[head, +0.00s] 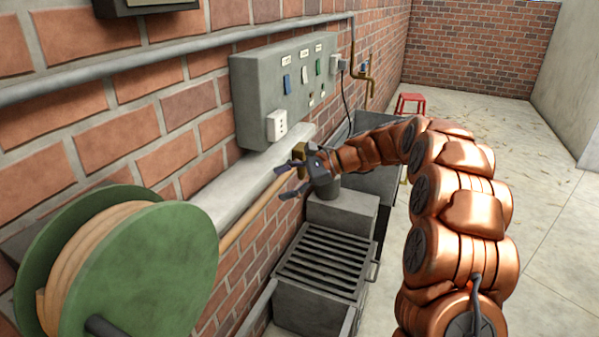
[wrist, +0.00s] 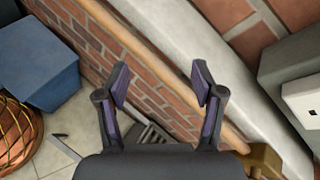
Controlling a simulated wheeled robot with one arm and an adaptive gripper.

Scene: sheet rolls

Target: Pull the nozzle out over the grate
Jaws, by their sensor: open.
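A tan hose (head: 248,214) runs from a green reel (head: 150,270) along the brick wall to a brass piece (head: 299,151) beside my gripper. The brass piece also shows at the lower right in the wrist view (wrist: 264,160); I cannot tell whether it is the nozzle or its holder. My gripper (head: 285,181) is open and empty. In the wrist view the hose (wrist: 170,85) crosses behind the gap between my fingers (wrist: 162,84); contact cannot be told. The dark slatted grate (head: 322,260) lies below and to the right of the hose, partly visible in the wrist view (wrist: 150,133).
A grey control box (head: 262,85) hangs on the wall above a pale ledge (head: 232,190). A grey trough (head: 375,180) stands beyond the grate. A blue box (wrist: 38,62) shows in the wrist view. A red stool (head: 411,101) stands far back; the right floor is clear.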

